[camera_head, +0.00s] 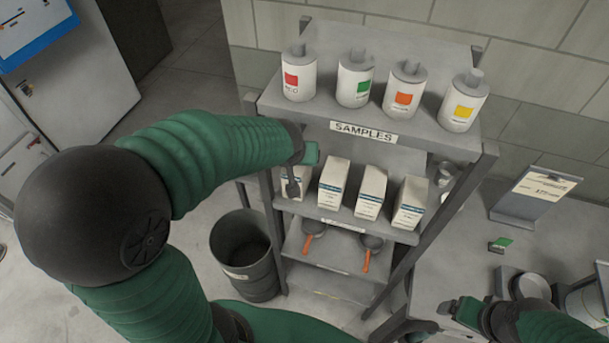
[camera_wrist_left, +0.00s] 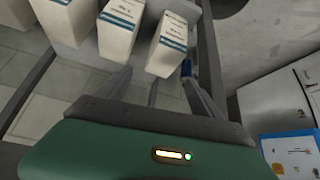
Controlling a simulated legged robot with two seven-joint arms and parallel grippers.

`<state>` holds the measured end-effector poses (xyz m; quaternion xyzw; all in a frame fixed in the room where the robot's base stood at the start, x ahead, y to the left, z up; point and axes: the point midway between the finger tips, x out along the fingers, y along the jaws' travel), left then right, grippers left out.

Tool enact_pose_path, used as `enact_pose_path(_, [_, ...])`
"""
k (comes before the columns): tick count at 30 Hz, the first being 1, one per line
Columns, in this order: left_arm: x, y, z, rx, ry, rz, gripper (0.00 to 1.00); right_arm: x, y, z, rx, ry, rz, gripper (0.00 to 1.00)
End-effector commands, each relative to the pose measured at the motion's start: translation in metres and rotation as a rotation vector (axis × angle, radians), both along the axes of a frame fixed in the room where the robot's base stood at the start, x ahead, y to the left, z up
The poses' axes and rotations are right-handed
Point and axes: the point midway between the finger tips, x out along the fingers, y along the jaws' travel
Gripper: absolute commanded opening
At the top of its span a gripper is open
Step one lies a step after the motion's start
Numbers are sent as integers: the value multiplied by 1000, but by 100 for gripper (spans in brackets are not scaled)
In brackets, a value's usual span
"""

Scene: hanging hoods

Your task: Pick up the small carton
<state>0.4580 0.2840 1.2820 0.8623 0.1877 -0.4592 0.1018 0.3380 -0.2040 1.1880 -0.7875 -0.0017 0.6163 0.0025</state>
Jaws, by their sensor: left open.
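Several small white cartons with blue-green stripes stand in a row on the middle shelf, including the leftmost carton (camera_head: 297,184), a second carton (camera_head: 333,184), a third carton (camera_head: 370,192) and the rightmost carton (camera_head: 410,203). My left gripper (camera_head: 292,185) is at the leftmost carton and partly covers it. In the left wrist view my left gripper (camera_wrist_left: 157,72) is open, its fingers pointing at the nearest carton (camera_wrist_left: 168,45). Whether they touch it, I cannot tell. My right gripper (camera_head: 428,326) is low at the right, its jaws unclear.
The grey shelf rack (camera_head: 440,141) has a SAMPLES label and bottles, including a red-label bottle (camera_head: 299,76), on top. Pans with orange handles, including one handle (camera_head: 307,243), sit below. A bin (camera_head: 245,262) stands left. A clipboard stand (camera_head: 535,196) is on the right-hand table.

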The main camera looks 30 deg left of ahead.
Motion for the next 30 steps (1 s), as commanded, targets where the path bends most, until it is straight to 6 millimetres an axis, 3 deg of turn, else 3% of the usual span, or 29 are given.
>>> enact_pose_path(1, [7,4,-20,-3,8,1,76,0,0,-9,0,0,0,84])
enact_pose_path(3, [16,7,-34,-3,9,1,76,0,0,-14,0,0,0,84])
enact_pose_path(11, [31,14,-59,0,9,0,76,1,0,-22,0,-1,1,84])
enact_pose_path(18, [46,24,-93,1,8,1,76,1,0,-31,0,0,0,84])
enact_pose_path(26, [50,26,-96,1,8,1,76,1,0,-30,0,0,0,84])
enact_pose_path(30, [50,26,-95,-1,7,2,57,1,0,-30,0,-1,0,84])
